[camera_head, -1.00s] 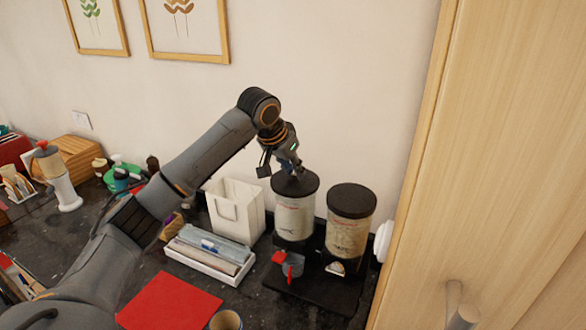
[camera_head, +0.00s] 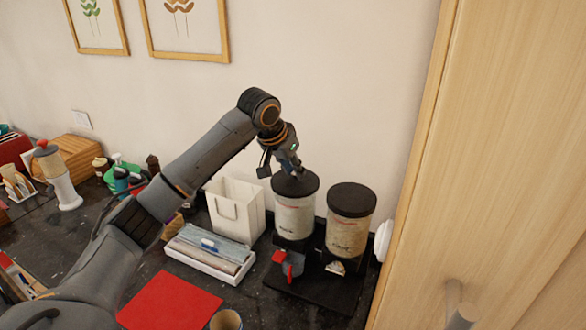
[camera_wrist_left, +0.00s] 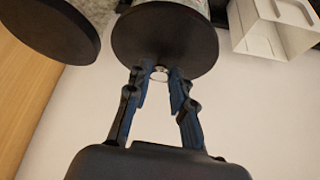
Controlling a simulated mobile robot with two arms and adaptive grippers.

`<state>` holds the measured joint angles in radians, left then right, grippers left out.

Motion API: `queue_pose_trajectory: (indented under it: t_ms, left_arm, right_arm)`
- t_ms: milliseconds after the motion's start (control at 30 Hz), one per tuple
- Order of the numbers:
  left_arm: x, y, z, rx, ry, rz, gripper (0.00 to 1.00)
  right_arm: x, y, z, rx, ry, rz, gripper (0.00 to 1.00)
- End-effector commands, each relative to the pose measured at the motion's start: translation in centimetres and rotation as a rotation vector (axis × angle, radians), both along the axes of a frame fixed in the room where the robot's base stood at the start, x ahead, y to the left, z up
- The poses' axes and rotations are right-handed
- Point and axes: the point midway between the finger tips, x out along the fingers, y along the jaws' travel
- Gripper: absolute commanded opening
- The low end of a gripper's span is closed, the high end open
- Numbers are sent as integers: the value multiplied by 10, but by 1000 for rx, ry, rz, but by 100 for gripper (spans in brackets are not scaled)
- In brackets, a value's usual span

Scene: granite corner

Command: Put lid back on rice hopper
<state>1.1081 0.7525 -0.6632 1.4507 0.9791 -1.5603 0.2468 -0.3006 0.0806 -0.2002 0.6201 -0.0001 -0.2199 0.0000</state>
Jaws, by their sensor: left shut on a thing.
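My left gripper (camera_head: 292,172) is above the left of two clear hoppers, with its fingers pointing down at that hopper's round black lid (camera_head: 303,187). It is shut on the small handle at the lid's centre; the lid (camera_wrist_left: 165,38) and fingers (camera_wrist_left: 159,77) show close up in the left wrist view. The lid is at the top of the left hopper (camera_head: 294,218), over its rim. I cannot tell whether it is fully seated. The right hopper (camera_head: 347,236) wears its own black lid (camera_head: 352,199). My right gripper is not in view.
A red mat (camera_head: 170,300) and a cup (camera_head: 226,320) are nearer. A tall wooden panel (camera_head: 500,150) bounds the right side.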

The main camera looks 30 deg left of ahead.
Motion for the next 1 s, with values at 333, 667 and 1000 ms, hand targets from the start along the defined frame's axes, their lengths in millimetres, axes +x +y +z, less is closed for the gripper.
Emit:
queue_pose_trajectory:
  t_ms: [333, 667, 1000]
  left_arm:
    - [0, 0, -1, 0, 0, 0, 0]
    - [0, 0, -1, 0, 0, 0, 49]
    - [0, 0, -1, 0, 0, 0, 72]
  right_arm:
    - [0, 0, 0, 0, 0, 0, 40]
    - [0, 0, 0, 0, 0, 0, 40]
    - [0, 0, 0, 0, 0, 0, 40]
